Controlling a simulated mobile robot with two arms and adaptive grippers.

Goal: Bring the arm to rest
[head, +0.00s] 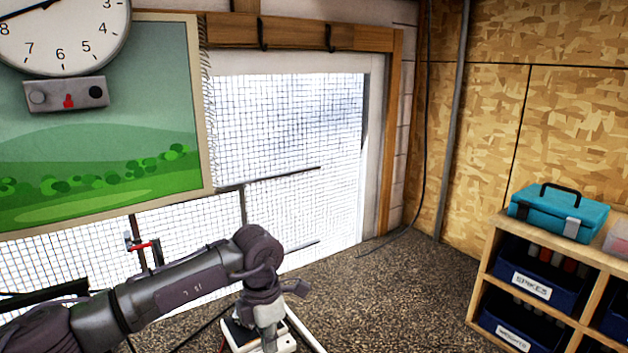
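My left arm (178,291) comes in from the lower left and reaches to the bottom middle of the head view. Its wrist bends down there, and my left gripper (269,335) points downward at the lower edge of the picture. The gripper is over or in front of a white boxy device (240,336), and I cannot tell whether they touch. The fingertips are small and partly cut off, so their opening is unclear. My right gripper is not in view.
A wooden shelf (486,268) at the right holds dark blue labelled bins (530,283) and a teal toolbox (560,212) on top. A red clamp (141,246) stands behind my arm. A mesh-covered window (290,150) is behind. The speckled floor (400,290) between arm and shelf is clear.

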